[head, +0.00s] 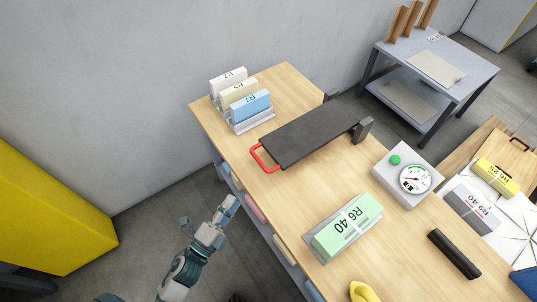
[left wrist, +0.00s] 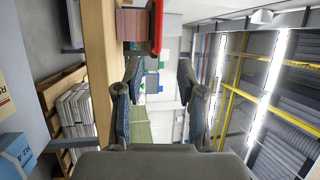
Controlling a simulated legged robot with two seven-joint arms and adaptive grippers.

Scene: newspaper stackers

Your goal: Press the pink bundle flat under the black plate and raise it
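The black plate (head: 315,136) lies low over the wooden table, with a red handle (head: 262,160) at its near left end. The red handle also shows in the left wrist view (left wrist: 158,25). There, a pinkish-brown block (left wrist: 132,24) sits between the table edge and the handle; it is probably the pink bundle. In the head view, the plate hides what is under it. My left gripper (head: 229,206) is beside the table's left edge, apart from the handle. In the left wrist view, its fingers (left wrist: 160,95) are spread with nothing between them. My right gripper is not in view.
A rack holds labelled packs (head: 240,95) left of the plate. A green R6 40 bundle (head: 345,228), a dial box (head: 408,176) and a black bar (head: 453,254) are on the table (head: 300,220). A pink item (head: 254,208) shows below the table's edge.

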